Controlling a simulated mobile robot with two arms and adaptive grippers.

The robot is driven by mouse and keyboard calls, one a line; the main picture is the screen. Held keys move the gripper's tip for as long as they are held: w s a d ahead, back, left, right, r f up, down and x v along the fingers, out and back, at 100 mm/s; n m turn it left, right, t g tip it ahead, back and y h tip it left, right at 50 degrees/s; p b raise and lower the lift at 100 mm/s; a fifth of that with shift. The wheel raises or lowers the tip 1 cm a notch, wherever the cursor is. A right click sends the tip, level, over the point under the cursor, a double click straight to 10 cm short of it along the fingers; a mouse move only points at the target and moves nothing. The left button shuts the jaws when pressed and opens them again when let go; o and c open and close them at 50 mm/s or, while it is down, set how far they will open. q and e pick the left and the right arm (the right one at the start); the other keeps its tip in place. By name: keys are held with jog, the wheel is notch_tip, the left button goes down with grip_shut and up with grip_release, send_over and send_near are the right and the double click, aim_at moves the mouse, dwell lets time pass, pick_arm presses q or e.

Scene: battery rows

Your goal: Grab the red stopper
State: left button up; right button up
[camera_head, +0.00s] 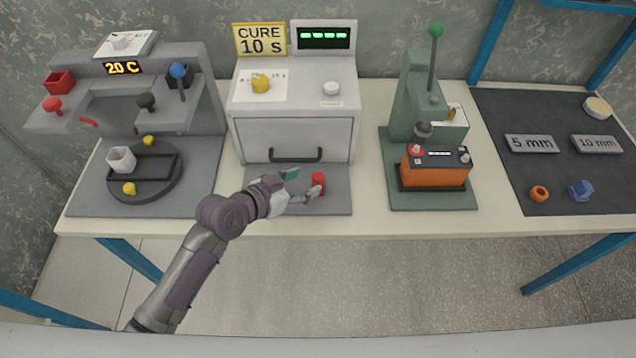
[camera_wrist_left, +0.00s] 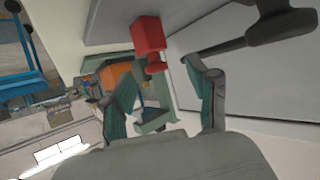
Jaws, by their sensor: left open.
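The red stopper (camera_head: 318,182) stands on the grey base plate in front of the curing oven, near the plate's middle. In the left wrist view the red stopper (camera_wrist_left: 148,36) shows as a wide red block with a narrower red part beyond the fingertips. My left gripper (camera_head: 301,183) is open just to the left of the stopper, its fingers pointing toward it. In the left wrist view my left gripper (camera_wrist_left: 166,68) has its fingers spread, with nothing clearly held between them. Whether a finger touches the stopper cannot be told. My right gripper is not in view.
The oven (camera_head: 295,130) with its dark handle (camera_head: 296,155) stands close behind the stopper. A grey station (camera_head: 205,130) is at the left. A green press (camera_head: 411,95) with an orange battery (camera_head: 437,172) is at the right. A dark mat (camera_head: 500,180) lies farther right.

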aim_at(314, 179)
pick_arm(q)
jog(key=shift+w+d, duration=0.25)
jog(key=shift+d, duration=0.15)
jog(key=p+x, duration=0.1)
jog(key=x, duration=0.3)
jog(key=shift+d+f, duration=0.1)
jog(key=shift+d, duration=0.15)
grip_shut()
